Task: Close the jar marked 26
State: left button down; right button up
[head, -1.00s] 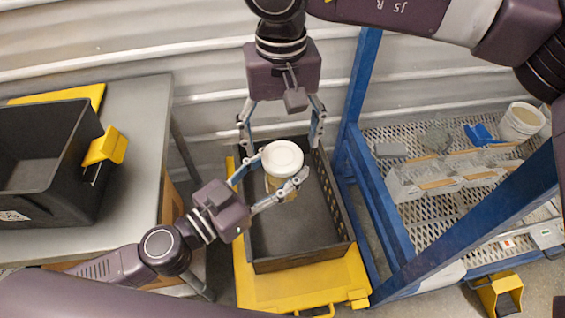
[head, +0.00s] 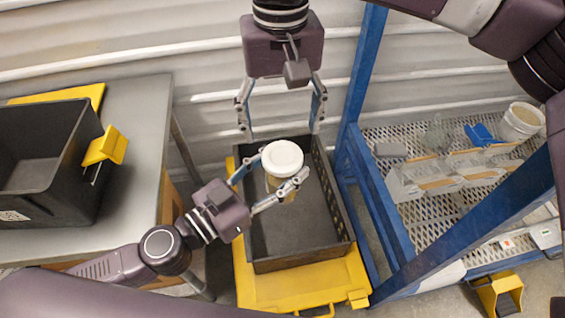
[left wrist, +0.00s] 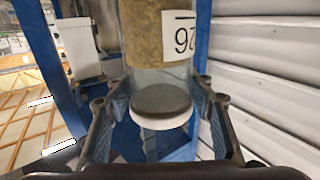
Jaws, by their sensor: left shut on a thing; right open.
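The jar marked 26 (left wrist: 165,40) is a clear cylinder of brown substrate with a white label, shown upside down in the left wrist view. In the head view a white lid (head: 283,157) sits on top of it. I cannot tell how tight the lid is. My left gripper (head: 283,165) is shut on the jar from the lower left, one finger on each side, and holds it upright over the black crate. My right gripper (head: 281,132) is open and empty, pointing down above and behind the lid, clear of it.
The black crate (head: 300,262) stands on a yellow base (head: 290,288). A grey table (head: 140,150) with a black bin (head: 40,205) is at left. A blue-framed mesh shelf (head: 430,225) at right holds clear containers and a white tub (head: 521,122).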

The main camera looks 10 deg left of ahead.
aim_at(282, 155)
notch_tip(282, 155, down, 8)
jog(key=shift+r, duration=0.15)
dwell(0.4)
jog(key=c, duration=1)
jog(key=o, duration=1)
jog(key=shift+o, duration=0.2)
jog(key=shift+r, duration=2.3)
jog(key=o, duration=0.6)
jog(key=shift+c, duration=0.2)
